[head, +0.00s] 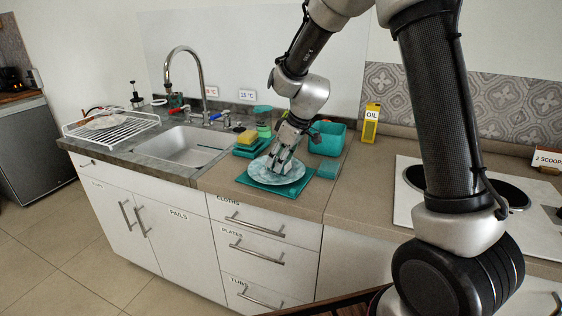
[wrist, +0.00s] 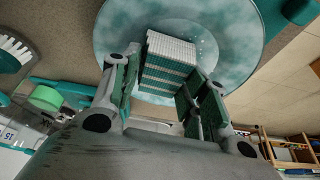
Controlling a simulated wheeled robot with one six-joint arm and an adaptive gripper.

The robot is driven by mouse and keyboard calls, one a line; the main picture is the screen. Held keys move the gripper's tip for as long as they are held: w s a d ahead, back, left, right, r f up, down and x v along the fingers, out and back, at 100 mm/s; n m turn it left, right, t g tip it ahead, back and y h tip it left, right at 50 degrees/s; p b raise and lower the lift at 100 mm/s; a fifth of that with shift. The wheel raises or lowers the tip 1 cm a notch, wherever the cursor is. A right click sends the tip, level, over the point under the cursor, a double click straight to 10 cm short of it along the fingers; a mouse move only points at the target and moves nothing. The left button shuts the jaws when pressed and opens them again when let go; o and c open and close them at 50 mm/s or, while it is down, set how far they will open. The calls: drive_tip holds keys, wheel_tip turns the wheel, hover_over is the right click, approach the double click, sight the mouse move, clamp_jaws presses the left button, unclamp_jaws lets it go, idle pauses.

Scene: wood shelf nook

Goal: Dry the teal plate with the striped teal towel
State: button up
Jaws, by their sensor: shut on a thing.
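The teal plate (head: 292,178) lies face up on a teal mat (head: 252,183) on the counter to the right of the sink. It fills the top of the wrist view (wrist: 118,28), with a mottled teal surface and small pale spots like droplets. My gripper (head: 282,160) is over the plate, pointing down. In the wrist view my gripper (wrist: 165,82) is shut on the striped teal towel (wrist: 172,58), a folded white and teal wad between the fingers. The towel is at the plate's face; whether it touches cannot be told. The fingers largely hide it in the head view.
A sink (head: 188,146) with a tall faucet (head: 192,60) is to the left, with a wire dish rack (head: 112,127) beyond it. A yellow sponge (head: 247,137) and a teal tub (head: 327,138) stand close behind the plate. A yellow oil carton (head: 371,122) is at the wall.

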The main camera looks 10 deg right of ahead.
wheel_tip(320, 180, up, 4)
drive_tip(key=shift+s+f, duration=0.1)
drive_tip(key=shift+f, duration=0.15)
drive_tip(key=shift+a+r, duration=0.1)
drive_tip(key=shift+r, duration=2.4)
